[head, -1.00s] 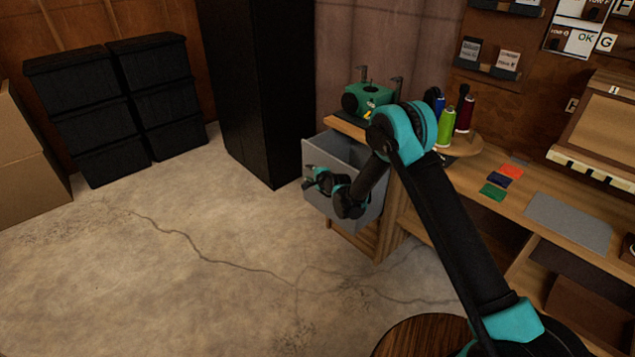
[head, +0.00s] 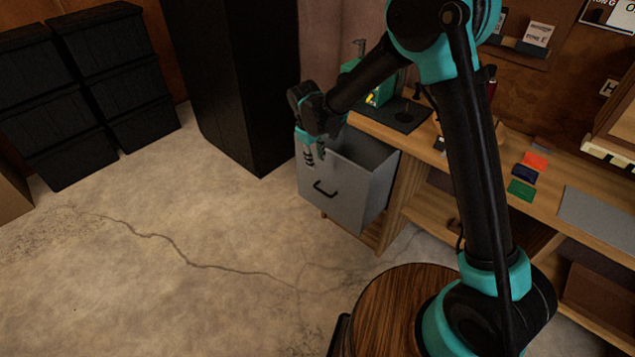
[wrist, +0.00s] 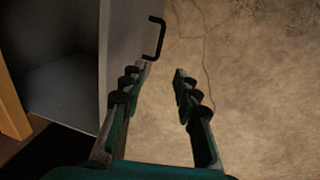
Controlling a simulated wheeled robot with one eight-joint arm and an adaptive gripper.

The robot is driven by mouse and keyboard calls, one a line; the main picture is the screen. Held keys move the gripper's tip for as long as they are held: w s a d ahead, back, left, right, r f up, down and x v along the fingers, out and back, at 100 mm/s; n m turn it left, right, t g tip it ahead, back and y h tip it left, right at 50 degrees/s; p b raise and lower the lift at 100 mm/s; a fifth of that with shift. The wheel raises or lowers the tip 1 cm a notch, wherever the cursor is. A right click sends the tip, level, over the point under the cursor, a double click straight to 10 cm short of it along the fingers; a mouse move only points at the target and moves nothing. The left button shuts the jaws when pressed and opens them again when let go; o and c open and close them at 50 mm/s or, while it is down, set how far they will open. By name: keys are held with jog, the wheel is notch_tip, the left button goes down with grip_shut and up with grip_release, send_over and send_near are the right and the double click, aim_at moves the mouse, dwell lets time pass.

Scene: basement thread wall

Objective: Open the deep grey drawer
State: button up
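The deep grey drawer (head: 350,192) stands pulled out of the wooden bench, with its open top and hollow inside showing. Its black bar handle (head: 324,188) is on the front face and is free of my gripper. My gripper (head: 310,152) is above the handle, at the upper left part of the drawer front. In the wrist view my gripper (wrist: 162,74) is open, with nothing between its fingers. The drawer's inside (wrist: 62,75) lies to the left there, and the handle (wrist: 156,38) shows just beyond the fingertips.
A tall black cabinet (head: 235,80) stands just left of the drawer. Stacked black bins (head: 110,70) are at the far left. The wooden bench (head: 480,185) extends right, and a round wooden top (head: 390,310) is in front. The concrete floor before the drawer is clear.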

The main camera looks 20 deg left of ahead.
aim_at(322, 191)
jog(key=w+f, duration=0.1)
jog(key=f, duration=0.4)
jog(key=w+f, duration=0.1)
jog(key=f, duration=0.5)
jog(key=w+d+f, duration=0.1)
jog(key=f, duration=0.5)
grip_shut()
